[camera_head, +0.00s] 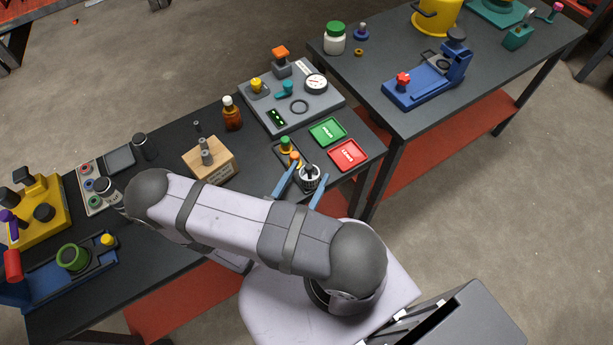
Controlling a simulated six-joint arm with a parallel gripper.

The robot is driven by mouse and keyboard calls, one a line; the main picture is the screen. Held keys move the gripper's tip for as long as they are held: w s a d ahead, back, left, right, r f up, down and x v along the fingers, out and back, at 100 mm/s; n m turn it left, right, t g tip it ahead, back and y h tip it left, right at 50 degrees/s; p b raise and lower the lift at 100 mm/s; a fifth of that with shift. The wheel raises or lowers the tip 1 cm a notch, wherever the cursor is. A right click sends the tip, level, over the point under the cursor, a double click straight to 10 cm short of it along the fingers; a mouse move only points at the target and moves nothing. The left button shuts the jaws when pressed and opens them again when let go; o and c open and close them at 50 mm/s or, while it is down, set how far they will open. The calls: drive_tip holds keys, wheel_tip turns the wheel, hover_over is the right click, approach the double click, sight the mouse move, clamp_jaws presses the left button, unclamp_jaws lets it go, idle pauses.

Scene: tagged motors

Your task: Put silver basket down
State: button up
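The silver basket (309,182), a small slotted metal cylinder with a dark top, is at the right end of the near dark table. It is upright, just in front of the red tray. My gripper (311,169) has its two blue fingers spread on either side of the basket. I cannot tell whether the fingers touch it or stand clear of it. Whether its base rests on the table is also not clear. My arm hides the gripper's body and part of the table's front edge.
A red tray (348,155) and a green tray (327,132) lie behind the basket. A small holder with orange and green pegs (290,153) is close to the left finger. A wooden block (208,162) and a grey gauge panel (290,97) stand further back.

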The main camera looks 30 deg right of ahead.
drive_tip(key=shift+r+p, duration=0.35)
drive_tip(key=shift+r, duration=0.05)
drive_tip(key=shift+s+a+f, duration=0.15)
drive_tip(key=shift+s+a, duration=0.1)
drive_tip(key=shift+a, duration=0.3)
drive_tip(key=shift+v, duration=0.9)
wheel_tip(320, 180, up, 7)
drive_tip(key=p, duration=0.6)
